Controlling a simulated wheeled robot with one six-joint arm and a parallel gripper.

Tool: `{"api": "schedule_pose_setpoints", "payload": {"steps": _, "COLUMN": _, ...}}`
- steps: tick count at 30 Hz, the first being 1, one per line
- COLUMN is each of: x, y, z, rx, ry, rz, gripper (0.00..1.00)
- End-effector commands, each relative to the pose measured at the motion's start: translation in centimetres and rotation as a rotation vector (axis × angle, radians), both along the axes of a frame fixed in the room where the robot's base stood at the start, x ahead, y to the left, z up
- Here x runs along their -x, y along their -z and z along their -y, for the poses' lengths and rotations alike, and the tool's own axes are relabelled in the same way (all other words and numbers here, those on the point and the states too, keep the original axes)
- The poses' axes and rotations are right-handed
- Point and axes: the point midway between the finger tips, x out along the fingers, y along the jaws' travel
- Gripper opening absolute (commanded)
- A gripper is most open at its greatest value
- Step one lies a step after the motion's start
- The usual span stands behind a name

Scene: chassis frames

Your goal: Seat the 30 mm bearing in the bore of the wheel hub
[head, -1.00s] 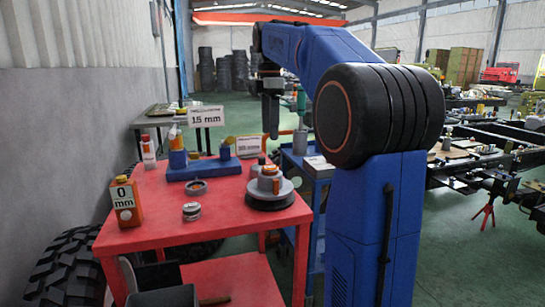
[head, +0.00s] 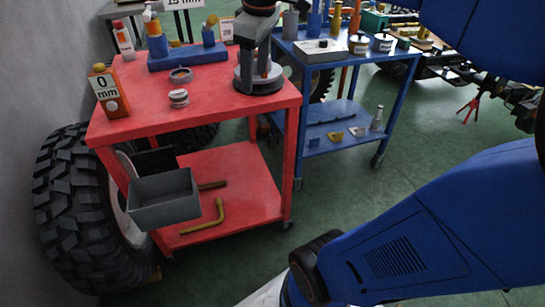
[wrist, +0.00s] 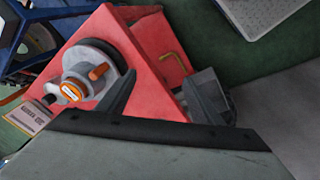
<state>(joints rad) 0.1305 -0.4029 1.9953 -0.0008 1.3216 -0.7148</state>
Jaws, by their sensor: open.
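The wheel hub (head: 272,80) sits at the right corner of the red cart's top, a grey hub on a dark round base. In the wrist view the hub (wrist: 92,58) shows at upper left with orange parts on it; its bore is not clear. My gripper (head: 258,74) hangs over the hub in the head view and partly hides it. In the wrist view my gripper (wrist: 158,84) is open with nothing between its fingers. A grey ring (head: 181,75) and a short silver cylinder (head: 179,97) lie left of the hub; I cannot tell which is the 30 mm bearing.
An orange "0 mm" container (head: 109,92), a small bottle (head: 124,40) and a blue stand (head: 188,57) are on the red cart (head: 215,117). A grey bin (head: 163,197) is at its front. A blue cart (head: 322,145) stands right. Green floor (head: 240,225) is open in front.

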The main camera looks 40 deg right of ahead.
Motion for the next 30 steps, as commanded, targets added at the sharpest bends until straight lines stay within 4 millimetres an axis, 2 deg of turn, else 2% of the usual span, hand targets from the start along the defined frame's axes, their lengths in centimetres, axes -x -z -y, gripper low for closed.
{"api": "schedule_pose_setpoints", "payload": {"steps": 1, "x": 1.6, "y": 1.3, "z": -0.7, "rx": -0.011, "ry": 0.041, "rz": 0.018, "gripper": 0.60}}
{"api": "schedule_pose_setpoints", "payload": {"steps": 9, "x": 8.5, "y": 9.3, "z": -3.3, "rx": -0.102, "ry": 0.311, "rz": 0.116, "gripper": 0.60}}
{"api": "schedule_pose_setpoints", "payload": {"steps": 12, "x": 10.7, "y": 12.3, "z": -3.9, "rx": -0.140, "ry": 0.400, "rz": 0.146, "gripper": 0.60}}
{"api": "schedule_pose_setpoints", "payload": {"steps": 16, "x": 12.7, "y": 15.2, "z": -4.5, "rx": -0.181, "ry": 0.487, "rz": 0.173, "gripper": 0.60}}
{"api": "schedule_pose_setpoints", "payload": {"steps": 21, "x": 13.8, "y": 17.1, "z": -4.7, "rx": -0.210, "ry": 0.540, "rz": 0.191, "gripper": 0.60}}
{"api": "schedule_pose_setpoints", "payload": {"steps": 30, "x": 13.9, "y": 17.2, "z": -4.8, "rx": -0.213, "ry": 0.548, "rz": 0.192, "gripper": 0.60}}
